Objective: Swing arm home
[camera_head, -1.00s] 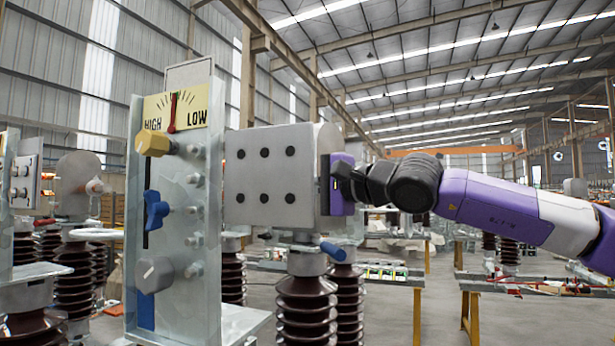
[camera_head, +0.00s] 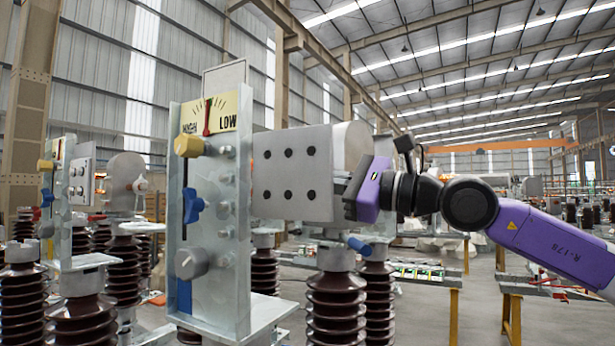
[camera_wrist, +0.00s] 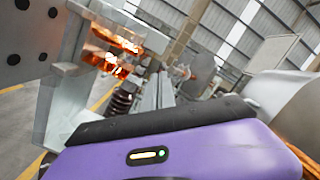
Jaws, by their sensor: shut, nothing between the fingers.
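My purple and black arm (camera_head: 560,240) reaches in from the right in the head view. My gripper (camera_head: 352,190) is at its end, close to the right side of the grey box with several dark bolts (camera_head: 292,175). I cannot tell whether it touches the box. Its fingers are partly hidden and look shut and empty. In the wrist view the purple wrist housing (camera_wrist: 180,155) fills the bottom, and a grey plate with dark holes (camera_wrist: 25,40) shows at the upper left.
Left of the box stands an upright metal panel (camera_head: 232,200) with a HIGH/LOW gauge (camera_head: 208,112), a yellow knob (camera_head: 188,146), a blue handle (camera_head: 193,204) and a grey knob (camera_head: 190,264). Brown ribbed insulators (camera_head: 336,305) stand below. A blue lever (camera_head: 359,244) sticks out under the box.

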